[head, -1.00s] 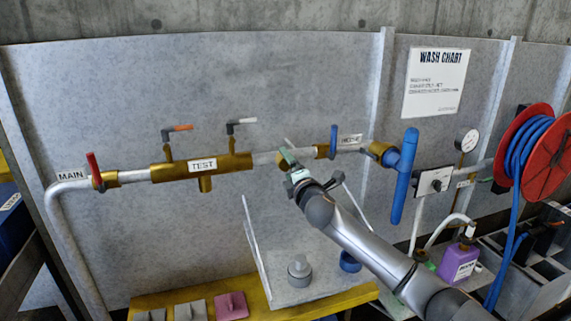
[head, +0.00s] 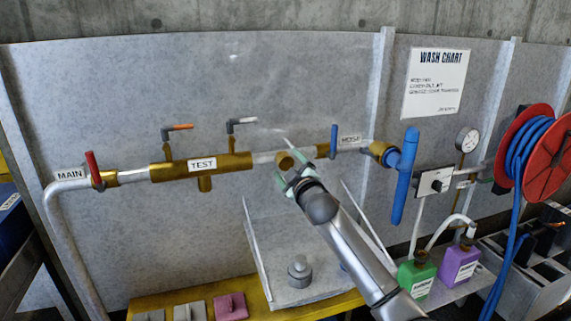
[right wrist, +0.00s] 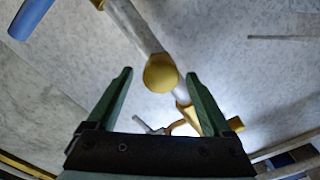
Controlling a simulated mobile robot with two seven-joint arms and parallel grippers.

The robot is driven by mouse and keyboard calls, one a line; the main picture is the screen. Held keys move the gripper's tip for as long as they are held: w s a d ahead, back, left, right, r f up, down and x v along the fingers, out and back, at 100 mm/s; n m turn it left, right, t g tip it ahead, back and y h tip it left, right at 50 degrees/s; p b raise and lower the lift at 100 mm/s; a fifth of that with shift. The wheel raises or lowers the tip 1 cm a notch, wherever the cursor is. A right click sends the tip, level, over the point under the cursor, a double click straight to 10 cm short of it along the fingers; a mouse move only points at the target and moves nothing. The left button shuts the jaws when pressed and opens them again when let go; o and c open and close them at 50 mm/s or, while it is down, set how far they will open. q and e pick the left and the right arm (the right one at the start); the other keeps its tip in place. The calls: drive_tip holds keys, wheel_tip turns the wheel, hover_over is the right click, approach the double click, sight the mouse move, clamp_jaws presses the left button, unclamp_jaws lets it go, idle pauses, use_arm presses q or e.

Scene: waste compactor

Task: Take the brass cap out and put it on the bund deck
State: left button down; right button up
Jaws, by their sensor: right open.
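The brass cap (head: 285,160) is a round, gold-coloured end on the pipe, between the TEST block and the blue HOSE valve. It also shows face-on in the right wrist view (right wrist: 160,74). My right gripper (head: 289,172) is open, with its green fingers just in front of the cap. In the right wrist view the fingers (right wrist: 158,72) appear on either side of the cap, with gaps and no visible contact. A grey walled tray, likely the bund deck (head: 326,286), lies below. My left gripper is not in view.
A grey knobbed piece (head: 299,272) stands on the tray. Pink and grey blocks (head: 231,305) lie on the yellow ledge (head: 150,300) to the left. Green (head: 416,273) and purple (head: 460,260) bottles stand at right. The blue HOSE valve handle (head: 334,141) is close to the gripper.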

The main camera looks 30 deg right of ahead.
drive_tip(key=m, duration=0.5)
drive_tip(key=shift+p, duration=0.4)
drive_tip(key=m, duration=0.5)
clamp_jaws()
drive_tip(key=n, duration=0.4)
drive_tip(key=shift+n, duration=0.4)
drive_tip(key=shift+n, duration=0.4)
drive_tip(key=n, duration=0.4)
drive_tip(key=shift+n, duration=0.4)
